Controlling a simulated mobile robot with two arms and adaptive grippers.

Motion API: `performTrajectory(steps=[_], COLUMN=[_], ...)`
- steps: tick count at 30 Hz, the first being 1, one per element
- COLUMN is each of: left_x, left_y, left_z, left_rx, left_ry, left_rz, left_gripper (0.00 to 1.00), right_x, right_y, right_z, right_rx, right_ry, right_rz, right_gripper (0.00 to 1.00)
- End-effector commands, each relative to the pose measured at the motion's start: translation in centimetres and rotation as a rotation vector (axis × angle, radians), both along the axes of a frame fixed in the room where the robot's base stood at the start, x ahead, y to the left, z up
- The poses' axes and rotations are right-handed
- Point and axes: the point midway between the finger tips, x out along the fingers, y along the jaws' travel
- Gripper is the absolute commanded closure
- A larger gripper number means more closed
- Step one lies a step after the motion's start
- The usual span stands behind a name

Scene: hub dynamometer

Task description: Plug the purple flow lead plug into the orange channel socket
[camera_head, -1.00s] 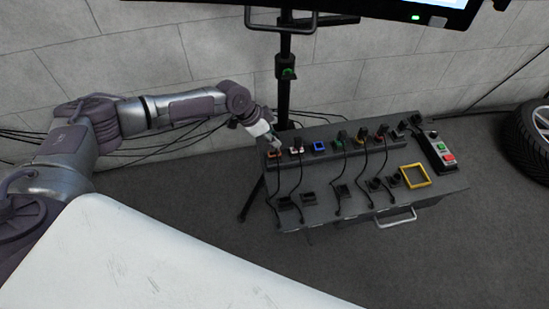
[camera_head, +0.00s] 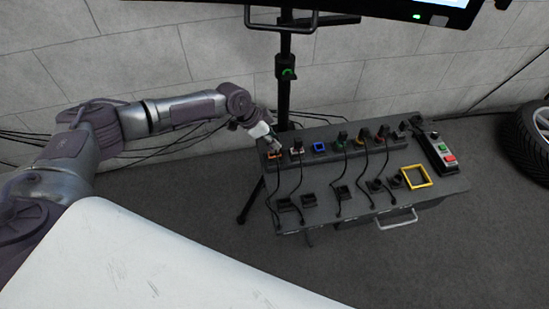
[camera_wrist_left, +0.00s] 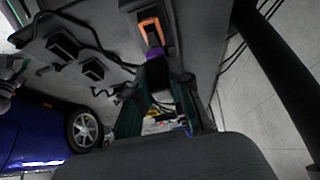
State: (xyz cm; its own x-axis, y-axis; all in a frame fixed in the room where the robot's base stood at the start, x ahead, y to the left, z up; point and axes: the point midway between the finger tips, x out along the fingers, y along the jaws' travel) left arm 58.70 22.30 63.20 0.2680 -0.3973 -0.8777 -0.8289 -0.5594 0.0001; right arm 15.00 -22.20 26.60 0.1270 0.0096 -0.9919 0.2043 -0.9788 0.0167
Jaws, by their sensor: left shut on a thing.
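The orange channel socket (camera_head: 274,155) is at the left end of the bench's back row, and its orange frame (camera_wrist_left: 150,31) shows at the top of the left wrist view. The purple flow lead plug (camera_wrist_left: 154,55) shows a purple band and a dark body just beside the orange frame. My left gripper (camera_wrist_left: 159,80) is shut on this plug. In the head view my left gripper (camera_head: 272,144) is right over the orange socket and partly hides it. I cannot tell whether the plug's tip is inside the socket. My right gripper is not in view.
The blue socket (camera_head: 319,147) is empty. Other plugs with black cables stand in the row to the right. Dark holders (camera_head: 308,199), a yellow frame (camera_head: 417,176) and a button box (camera_head: 440,151) are on the bench. A black stand pole (camera_head: 284,90) rises close behind my left gripper.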

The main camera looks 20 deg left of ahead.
Motion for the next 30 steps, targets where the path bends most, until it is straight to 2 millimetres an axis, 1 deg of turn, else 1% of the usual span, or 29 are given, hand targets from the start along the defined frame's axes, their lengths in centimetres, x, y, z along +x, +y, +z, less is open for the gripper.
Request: performTrajectory(steps=[14,20,30], left_x=[0.01,0.01,0.01], left_y=[0.02,0.01,-0.01], left_z=[0.03,-0.21,-0.65], left_rx=[-0.001,0.000,-0.001], left_ry=[0.000,0.000,0.000], left_rz=[0.001,0.001,0.001], left_gripper=[1.00,1.00,1.00], right_x=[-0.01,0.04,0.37], right_y=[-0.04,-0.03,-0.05], right_z=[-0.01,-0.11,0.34], right_rx=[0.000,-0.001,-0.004], right_ry=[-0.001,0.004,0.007], right_rz=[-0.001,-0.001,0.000], right_gripper=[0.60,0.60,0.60])
